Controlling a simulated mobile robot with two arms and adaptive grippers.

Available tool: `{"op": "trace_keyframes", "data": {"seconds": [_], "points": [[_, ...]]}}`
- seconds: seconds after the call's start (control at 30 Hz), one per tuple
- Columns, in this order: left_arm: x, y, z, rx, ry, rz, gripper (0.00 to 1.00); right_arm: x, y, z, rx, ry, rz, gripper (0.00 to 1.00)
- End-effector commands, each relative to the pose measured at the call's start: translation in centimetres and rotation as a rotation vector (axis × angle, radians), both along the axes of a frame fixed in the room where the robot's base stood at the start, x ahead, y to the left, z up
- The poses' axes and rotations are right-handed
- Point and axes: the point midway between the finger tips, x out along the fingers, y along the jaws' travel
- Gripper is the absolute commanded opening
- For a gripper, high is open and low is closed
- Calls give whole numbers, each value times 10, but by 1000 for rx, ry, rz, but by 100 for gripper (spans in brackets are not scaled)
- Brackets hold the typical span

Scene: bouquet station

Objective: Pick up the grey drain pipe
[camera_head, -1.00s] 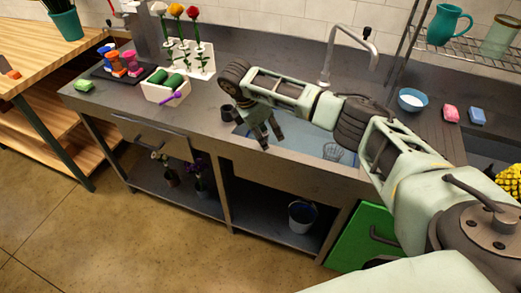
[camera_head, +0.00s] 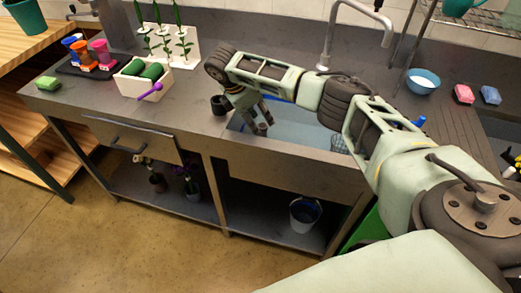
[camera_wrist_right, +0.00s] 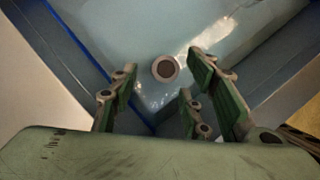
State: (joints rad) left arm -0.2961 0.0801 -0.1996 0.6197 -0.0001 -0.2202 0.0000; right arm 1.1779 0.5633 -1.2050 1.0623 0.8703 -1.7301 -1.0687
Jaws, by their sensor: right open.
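My right gripper (camera_head: 259,127) hangs over the left part of the sink (camera_head: 290,128), fingers down, open and empty. In the right wrist view, the spread fingers of this gripper (camera_wrist_right: 163,75) point into the blue basin. A small round grey-brown piece with a pale rim (camera_wrist_right: 166,68) shows at the basin's bottom, between the fingers and apart from them. It may be the top of the grey drain pipe or just the drain; its length cannot be told. In the head view my gripper and the sink's edge hide that spot. My left gripper is not in view.
The tap (camera_head: 328,40) rises behind the sink. A white box with green rolls (camera_head: 143,80) stands left; a blue bowl (camera_head: 422,81) and sponges (camera_head: 464,94) stand right.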

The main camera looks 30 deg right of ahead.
Motion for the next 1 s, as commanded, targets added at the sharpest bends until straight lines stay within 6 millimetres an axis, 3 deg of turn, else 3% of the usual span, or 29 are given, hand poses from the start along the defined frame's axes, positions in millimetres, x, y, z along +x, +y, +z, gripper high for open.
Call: {"op": "trace_keyframes", "data": {"seconds": [0.4,0.73,1.0], "points": [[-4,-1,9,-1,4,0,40,-3,-13,-53,0,2,-1,43],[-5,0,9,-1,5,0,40,-3,-16,-60,0,-1,1,43],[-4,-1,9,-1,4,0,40,-3,-16,-60,0,-1,1,20]]}}
